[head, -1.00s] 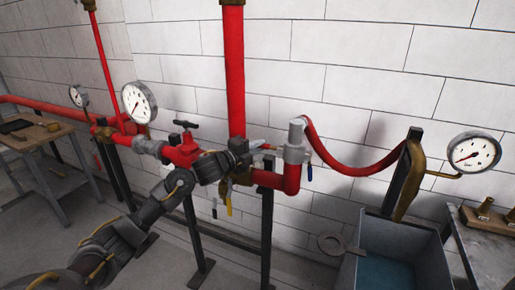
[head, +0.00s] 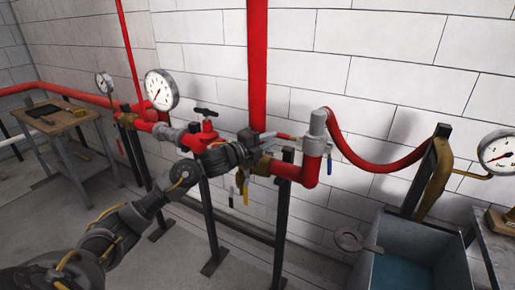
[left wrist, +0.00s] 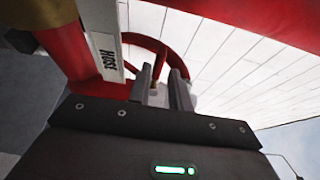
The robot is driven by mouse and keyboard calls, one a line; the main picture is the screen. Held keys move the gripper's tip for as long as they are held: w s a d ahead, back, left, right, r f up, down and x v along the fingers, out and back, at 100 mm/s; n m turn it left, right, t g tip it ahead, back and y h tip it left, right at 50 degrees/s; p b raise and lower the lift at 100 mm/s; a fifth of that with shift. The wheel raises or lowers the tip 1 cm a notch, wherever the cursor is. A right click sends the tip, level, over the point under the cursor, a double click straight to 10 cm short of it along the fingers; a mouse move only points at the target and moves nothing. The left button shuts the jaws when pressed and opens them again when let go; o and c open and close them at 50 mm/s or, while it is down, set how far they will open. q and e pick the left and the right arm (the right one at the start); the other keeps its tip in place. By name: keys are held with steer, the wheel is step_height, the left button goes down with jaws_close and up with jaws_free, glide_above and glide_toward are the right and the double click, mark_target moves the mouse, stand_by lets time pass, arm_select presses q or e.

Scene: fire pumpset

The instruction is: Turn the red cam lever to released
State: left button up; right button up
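The red cam lever (head: 285,136) shows as a short red bar beside the grey hose coupling (head: 317,124), to the right of the red riser pipe. My left gripper (head: 262,139) is in front of the riser, with its fingers pointing right towards the lever; whether they touch it I cannot tell. In the left wrist view my left gripper's fingers (left wrist: 162,88) stand apart, with a grey part showing between them. A white tag marked HOSE (left wrist: 107,55) is just left of them. The lever is not clearly seen there. My right gripper is out of view.
A red valve with a dark handle (head: 205,112) and a gauge (head: 161,89) are left of the gripper. Yellow (head: 245,191) and blue (head: 330,166) handles hang below the pipe.

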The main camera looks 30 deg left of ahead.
arm_select(q)
steer(key=b+v, duration=0.1)
steer(key=v, duration=0.6)
steer(key=shift+b, duration=0.35)
